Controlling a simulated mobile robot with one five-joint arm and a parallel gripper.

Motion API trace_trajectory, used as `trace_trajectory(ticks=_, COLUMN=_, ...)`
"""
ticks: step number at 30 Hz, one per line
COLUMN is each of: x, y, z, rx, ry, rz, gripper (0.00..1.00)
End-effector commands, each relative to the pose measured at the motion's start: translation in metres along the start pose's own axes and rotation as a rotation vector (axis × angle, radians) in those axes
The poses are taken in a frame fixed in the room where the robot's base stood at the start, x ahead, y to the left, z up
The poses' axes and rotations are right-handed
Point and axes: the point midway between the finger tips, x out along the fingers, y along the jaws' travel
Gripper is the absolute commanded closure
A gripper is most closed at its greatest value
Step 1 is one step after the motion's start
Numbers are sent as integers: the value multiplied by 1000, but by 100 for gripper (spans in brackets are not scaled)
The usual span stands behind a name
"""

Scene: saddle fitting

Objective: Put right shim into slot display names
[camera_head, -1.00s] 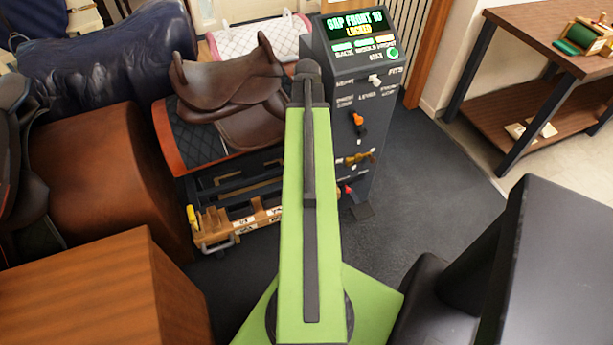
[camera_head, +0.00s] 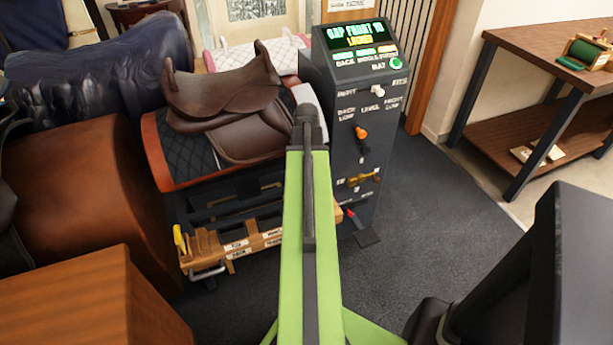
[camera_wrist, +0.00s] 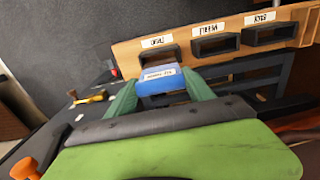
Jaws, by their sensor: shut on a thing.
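In the wrist view my gripper (camera_wrist: 161,86) has green fingers shut on a blue shim (camera_wrist: 157,78) with a white label too small to read. The shim is just in front of the leftmost black slot (camera_wrist: 161,54) on a wooden board; I cannot tell whether they touch. A middle slot (camera_wrist: 215,45) and a right slot (camera_wrist: 270,36) sit beside it, each under a blurred label. In the head view the display (camera_head: 355,35) reads "GAP FRONT 10" and "LOCKED". My gripper is hidden behind my arm there.
The dark console (camera_head: 355,130) carries an orange-knobbed lever (camera_head: 361,133) and a brass handle (camera_head: 365,179). A brown saddle (camera_head: 225,100) sits on the stand to its left. A wooden rack (camera_head: 205,249) shows low on the stand. Grey floor (camera_head: 450,220) is clear at right.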

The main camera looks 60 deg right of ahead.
Motion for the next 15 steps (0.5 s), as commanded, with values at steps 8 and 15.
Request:
trace_trajectory(ticks=8, x=28, y=0, z=0, rx=-1, ry=0, rz=0, gripper=99)
trace_trajectory(ticks=15, x=47, y=-1, z=0, rx=-2, ry=0, rz=0, gripper=99)
